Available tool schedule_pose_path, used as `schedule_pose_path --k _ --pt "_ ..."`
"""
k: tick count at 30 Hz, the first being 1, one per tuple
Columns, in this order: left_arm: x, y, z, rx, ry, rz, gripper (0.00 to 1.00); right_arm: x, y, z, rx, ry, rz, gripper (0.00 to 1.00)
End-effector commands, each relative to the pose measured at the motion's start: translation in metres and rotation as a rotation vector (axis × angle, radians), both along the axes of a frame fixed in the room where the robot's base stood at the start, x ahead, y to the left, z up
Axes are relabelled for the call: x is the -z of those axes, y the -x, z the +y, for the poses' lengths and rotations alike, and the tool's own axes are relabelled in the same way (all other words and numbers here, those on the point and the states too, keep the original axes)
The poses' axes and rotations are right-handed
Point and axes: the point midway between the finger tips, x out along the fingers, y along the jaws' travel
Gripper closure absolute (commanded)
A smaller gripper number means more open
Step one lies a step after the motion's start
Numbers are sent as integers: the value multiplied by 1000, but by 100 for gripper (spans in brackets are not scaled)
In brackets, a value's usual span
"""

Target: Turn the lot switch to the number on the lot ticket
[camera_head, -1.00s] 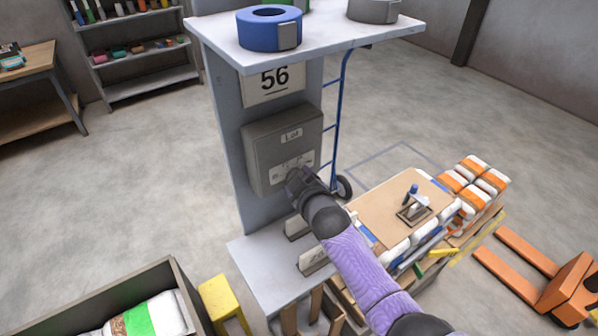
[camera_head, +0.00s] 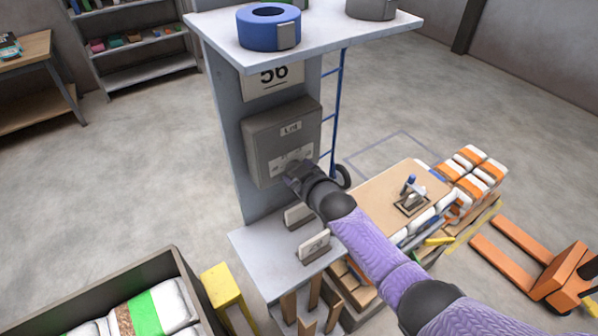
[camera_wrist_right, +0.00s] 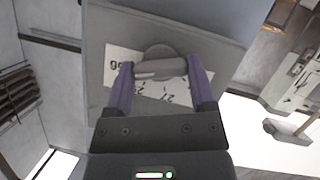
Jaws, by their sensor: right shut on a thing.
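The lot switch is a grey box (camera_head: 282,140) marked "Lot", mounted on the upright post. Its white dial plate (camera_wrist_right: 120,58) carries printed marks, rotated and partly covered in the right wrist view. My right gripper (camera_head: 290,178) is at the lower front of the box. In the right wrist view its two purple fingers (camera_wrist_right: 160,75) are shut on the switch's grey knob (camera_wrist_right: 165,70), and the knob's setting cannot be read. A white card reading "56" (camera_head: 272,78) is on the post above the box. Smaller cards stand in holders on the lower shelf, one (camera_head: 313,246) with unclear print. My left gripper is out of view.
The top shelf (camera_head: 340,38) holds a blue ring-shaped roll (camera_head: 269,27) and a grey one (camera_head: 371,8). A lower shelf (camera_head: 265,255) lies below the box. A crate of bags (camera_head: 172,252) is at lower left. A bag pallet and orange pallet jack (camera_head: 560,275) are right.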

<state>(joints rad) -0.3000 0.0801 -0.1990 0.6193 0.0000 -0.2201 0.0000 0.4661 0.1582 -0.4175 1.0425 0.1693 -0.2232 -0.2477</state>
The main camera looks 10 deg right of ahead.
Motion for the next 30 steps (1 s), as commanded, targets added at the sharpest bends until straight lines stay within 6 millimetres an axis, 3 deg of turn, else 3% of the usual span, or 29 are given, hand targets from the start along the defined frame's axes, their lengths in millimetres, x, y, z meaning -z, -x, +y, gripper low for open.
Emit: schedule_pose_path --k 2,3,7,17,23,30 --pt "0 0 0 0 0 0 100 2 1 0 1 -2 5 88" --pt "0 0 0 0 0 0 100 2 1 0 1 -2 5 25" --pt "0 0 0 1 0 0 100 1 1 0 1 -1 3 0" --pt "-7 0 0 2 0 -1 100 -5 9 -2 -1 -1 1 0" --pt "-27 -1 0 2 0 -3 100 -21 47 -11 -1 1 2 0" --pt "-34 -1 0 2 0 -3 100 -33 84 -20 0 1 3 0"
